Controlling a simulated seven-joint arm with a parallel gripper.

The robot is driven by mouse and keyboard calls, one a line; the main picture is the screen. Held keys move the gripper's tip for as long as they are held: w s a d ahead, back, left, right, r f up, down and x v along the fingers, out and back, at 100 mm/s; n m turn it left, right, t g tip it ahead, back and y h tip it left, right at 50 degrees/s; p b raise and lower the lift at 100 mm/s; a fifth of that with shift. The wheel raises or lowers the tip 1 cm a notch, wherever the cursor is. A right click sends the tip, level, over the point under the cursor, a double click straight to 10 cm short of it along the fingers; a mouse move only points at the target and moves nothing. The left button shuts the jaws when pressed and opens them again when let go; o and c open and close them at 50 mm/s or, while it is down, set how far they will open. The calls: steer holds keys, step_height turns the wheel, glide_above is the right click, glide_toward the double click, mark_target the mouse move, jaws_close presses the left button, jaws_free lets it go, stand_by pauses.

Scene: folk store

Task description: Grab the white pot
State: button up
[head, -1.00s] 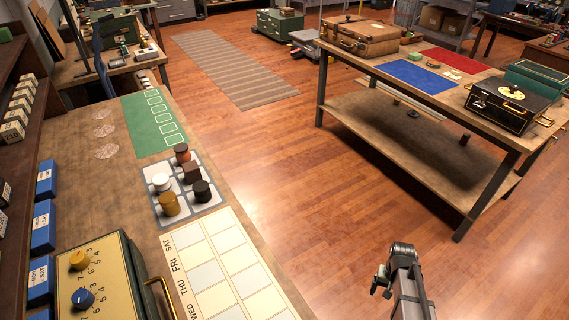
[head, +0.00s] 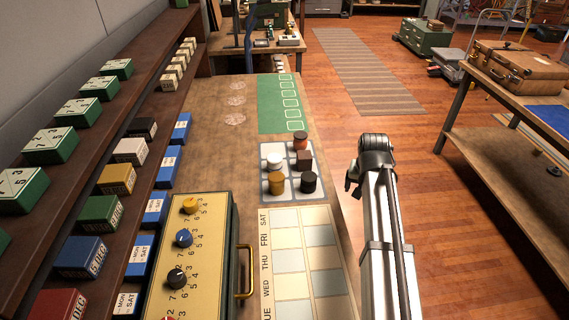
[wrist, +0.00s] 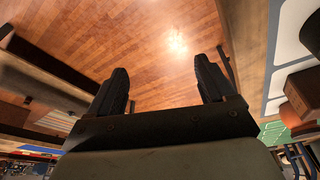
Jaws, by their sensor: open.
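The white pot (head: 274,161) is a small, round, light-topped piece on a pale compartmented tray (head: 287,196) on the long wooden counter at the left. Near it on the tray are a gold pot (head: 276,183), a black pot (head: 308,182), a brown block (head: 304,159) and a reddish-brown pot (head: 300,141). My arm is in the head view to the right of the tray, past the counter edge. My gripper shows in the wrist view (wrist: 160,88), its two fingers wide apart with only floor between them. I cannot make out the white pot in the wrist view.
A cream box with knobs (head: 192,262) and a brass handle stands at the near left. A weekday chart (head: 303,262) lies in front of the tray, a green mat (head: 284,104) behind it. Shelves line the left wall. A worktable (head: 500,165) stands at the right.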

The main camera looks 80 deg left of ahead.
steer(key=s+a+r+n+y, duration=0.1)
steer(key=s+a+r, duration=0.25)
steer(key=s, duration=0.25)
steer(key=s+a+r, duration=0.2)
steer(key=s+r, duration=0.3)
steer(key=s, duration=0.1)
steer(key=n, duration=0.2)
glide_toward(274, 159)
steer(key=shift+g+y, duration=0.4)
steer(key=x, duration=0.3)
steer(key=w+x, duration=0.1)
steer(key=x, duration=0.2)
steer(key=shift+w+d+f, duration=0.1)
steer(key=shift+x, duration=2.65)
steer(key=shift+d, duration=0.15)
steer(key=shift+c, duration=0.2)
steer(key=c, duration=1.1)
